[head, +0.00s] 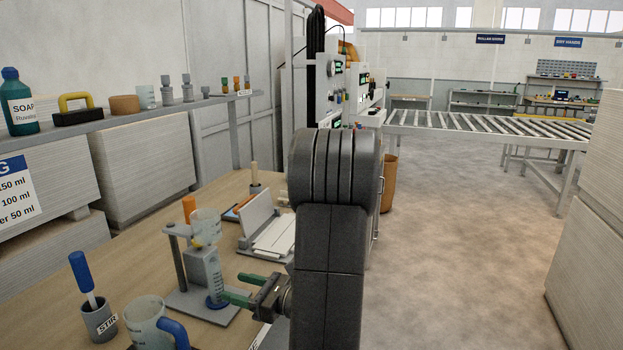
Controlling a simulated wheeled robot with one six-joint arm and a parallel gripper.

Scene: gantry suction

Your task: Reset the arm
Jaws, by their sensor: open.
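My arm rises in the middle of the head view, and its dark links hide part of the bench and the room behind. My gripper (238,288) is low in the picture, left of the arm, with its green-tipped fingers pointing left. The fingers are apart and nothing shows held between them. A clear graduated cylinder (215,277) with a blue base stands just left of the fingertips, on a grey stand. I cannot tell whether the fingers touch it.
The wooden bench (146,230) holds a clear funnel cup (206,226), a blue-handled jug (150,322), a stirrer cup (99,320) and a white folded fixture (272,236). A shelf (130,118) with bottles is above. Open floor (460,250) lies right, with a roller conveyor (490,127) beyond.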

